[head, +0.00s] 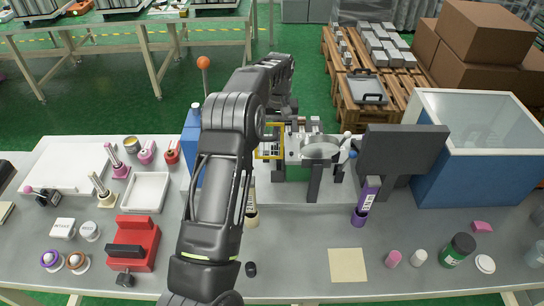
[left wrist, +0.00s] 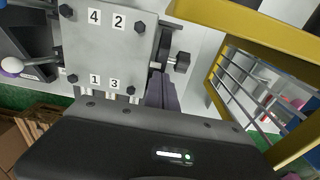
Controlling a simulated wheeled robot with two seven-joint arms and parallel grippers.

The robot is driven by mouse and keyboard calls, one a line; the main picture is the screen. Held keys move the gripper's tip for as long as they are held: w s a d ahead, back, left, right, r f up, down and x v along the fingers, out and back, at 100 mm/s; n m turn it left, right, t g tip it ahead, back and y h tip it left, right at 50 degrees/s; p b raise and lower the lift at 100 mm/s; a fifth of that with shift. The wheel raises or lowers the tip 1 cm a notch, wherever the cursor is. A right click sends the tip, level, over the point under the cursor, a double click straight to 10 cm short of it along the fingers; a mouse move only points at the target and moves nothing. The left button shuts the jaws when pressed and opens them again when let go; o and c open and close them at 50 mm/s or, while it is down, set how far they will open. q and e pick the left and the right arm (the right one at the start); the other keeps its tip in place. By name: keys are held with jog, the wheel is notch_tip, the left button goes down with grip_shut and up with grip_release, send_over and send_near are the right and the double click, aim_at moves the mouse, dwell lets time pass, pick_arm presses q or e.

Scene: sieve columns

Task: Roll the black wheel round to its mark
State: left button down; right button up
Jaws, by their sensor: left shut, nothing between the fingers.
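In the left wrist view, a dark wheel-like part with a small knob (left wrist: 182,62) stands edge-on beside a grey plate (left wrist: 108,45) marked 4, 2, 1, 3; I take it for the black wheel. Its mark cannot be made out. My left gripper (left wrist: 160,82) is shut and empty, its fingertips just below the wheel part; whether they touch cannot be told. In the head view my left arm reaches over the table to the machine (head: 318,150), and it hides much of the wheel area. My right gripper is not in view.
A yellow frame (left wrist: 228,72) stands close to the right of my left gripper. In the head view a dark panel (head: 400,150) and a blue glass-topped box (head: 475,145) stand right of the machine. A red block (head: 130,243) and several stamps stand at left.

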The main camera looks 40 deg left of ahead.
pick_arm(q)
jog(key=shift+w+a+f+p, duration=0.15)
jog(key=shift+w+a+p, duration=0.05)
jog(key=shift+p, duration=0.1)
jog(key=shift+w+a+f, duration=0.25)
jog(key=shift+w+f, duration=0.1)
jog(key=shift+f, duration=0.1)
dwell(0.9)
jog(key=shift+r+p, duration=0.1)
jog(key=shift+p, duration=0.25)
jog(key=shift+r+p, duration=0.55)
jog(key=shift+r, duration=1.95)
